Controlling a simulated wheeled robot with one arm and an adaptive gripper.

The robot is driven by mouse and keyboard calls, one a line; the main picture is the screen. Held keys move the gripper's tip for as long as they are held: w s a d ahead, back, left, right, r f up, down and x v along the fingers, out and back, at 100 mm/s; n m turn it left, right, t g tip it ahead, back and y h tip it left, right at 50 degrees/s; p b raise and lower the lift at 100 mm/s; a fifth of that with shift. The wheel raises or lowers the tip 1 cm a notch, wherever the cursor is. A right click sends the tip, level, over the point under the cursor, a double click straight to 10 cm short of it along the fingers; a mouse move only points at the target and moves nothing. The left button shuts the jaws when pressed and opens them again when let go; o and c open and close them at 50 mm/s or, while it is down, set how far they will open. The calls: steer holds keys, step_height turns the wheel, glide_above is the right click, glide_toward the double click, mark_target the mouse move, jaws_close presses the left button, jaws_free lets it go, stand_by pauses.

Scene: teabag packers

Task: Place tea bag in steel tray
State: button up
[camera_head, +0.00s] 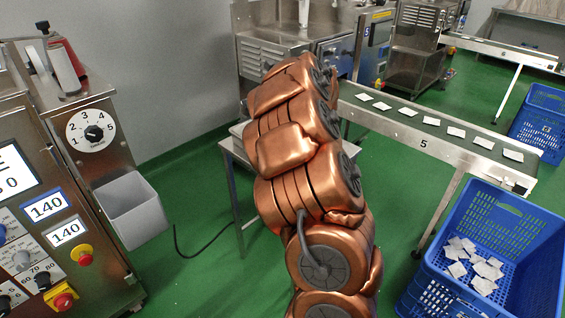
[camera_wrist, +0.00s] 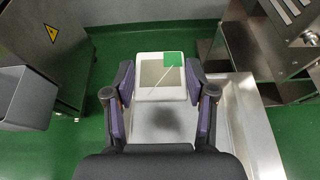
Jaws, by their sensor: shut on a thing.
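My gripper (camera_wrist: 161,95) is shut on a tea bag (camera_wrist: 148,76), held by its left and right sides. The bag is a pale square with a greyish middle, a string and a green tag (camera_wrist: 173,60). Below the bag in the wrist view is a pale steel surface with a dark shadow on it, apparently the steel tray (camera_wrist: 143,131); the gripper body hides its near part. In the head view my copper arm hides the gripper and the held bag. A small steel table (camera_head: 233,147) shows in part behind the arm.
A conveyor (camera_head: 400,124) carries several white bags at the right. A blue crate (camera_head: 445,268) with several bags stands in front of it, and another crate (camera_head: 541,105) farther back. A control machine (camera_head: 95,165) with a grey bin (camera_head: 130,208) stands left. Green floor lies between.

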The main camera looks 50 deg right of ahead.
steer(key=shift+s+d+f+b, duration=0.5)
steer(key=shift+f+b, duration=0.2)
steer(key=shift+f, duration=1.45)
steer(key=shift+s+d+f+b, duration=0.45)
steer(key=shift+d+f+b, duration=0.15)
steer(key=shift+f, duration=1.55)
steer(key=shift+s+d+f+b, duration=0.5)
steer(key=shift+f+b, duration=0.25)
steer(key=shift+f, duration=1.4)
steer(key=shift+f, duration=0.2)
steer(key=o, duration=0.7)
steer(key=shift+c, duration=0.2)
steer(key=shift+r, duration=0.15)
steer(key=shift+s+r, duration=0.1)
steer(key=shift+r, duration=0.05)
steer(key=p+v, duration=0.1)
steer(key=v, duration=1)
steer(key=shift+s+a, duration=0.1)
steer(key=shift+s, duration=0.35)
